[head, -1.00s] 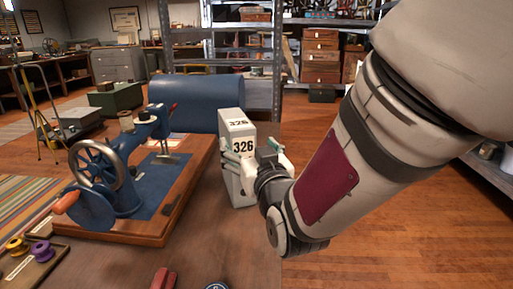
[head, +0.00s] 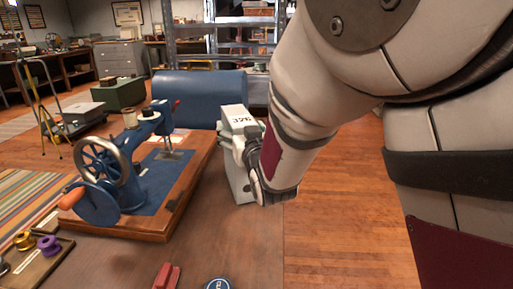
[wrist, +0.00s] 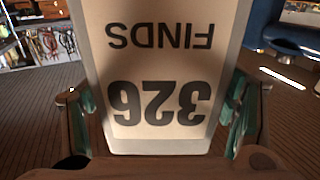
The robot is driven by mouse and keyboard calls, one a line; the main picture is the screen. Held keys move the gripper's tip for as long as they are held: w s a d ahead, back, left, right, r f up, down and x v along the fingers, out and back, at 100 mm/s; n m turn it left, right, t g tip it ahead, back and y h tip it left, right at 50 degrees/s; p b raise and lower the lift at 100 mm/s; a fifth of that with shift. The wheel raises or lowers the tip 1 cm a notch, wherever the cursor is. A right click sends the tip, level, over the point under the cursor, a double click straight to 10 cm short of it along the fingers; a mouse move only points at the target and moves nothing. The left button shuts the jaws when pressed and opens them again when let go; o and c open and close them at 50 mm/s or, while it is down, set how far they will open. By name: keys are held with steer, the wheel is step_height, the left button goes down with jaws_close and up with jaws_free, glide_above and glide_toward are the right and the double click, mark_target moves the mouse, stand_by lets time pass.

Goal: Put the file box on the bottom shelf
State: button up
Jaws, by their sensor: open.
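The file box (head: 239,120) is a pale upright box marked 326. It stands on the wooden table near its right edge, behind my gripper. In the wrist view the file box (wrist: 160,62) fills the middle, with FINDS and 326 upside down. My gripper (wrist: 160,105) is open, with a green-padded finger on either side of the box; I cannot tell whether the pads touch it. In the head view my gripper (head: 246,148) is partly hidden by my arm. A grey metal shelf rack (head: 172,45) stands at the back; its bottom shelf is largely hidden.
A blue sewing machine (head: 128,160) on a wooden base is left of the box. A blue rounded object (head: 198,98) is behind it. A red item (head: 166,277) and a dark round tin (head: 217,284) are at the front. Open wooden floor is to the right.

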steer(key=shift+w+a, duration=0.2)
steer(key=shift+w, duration=0.4)
steer(key=c, duration=1.8)
steer(key=shift+r, duration=0.25)
steer(key=shift+c, duration=0.2)
steer(key=shift+r, duration=0.1)
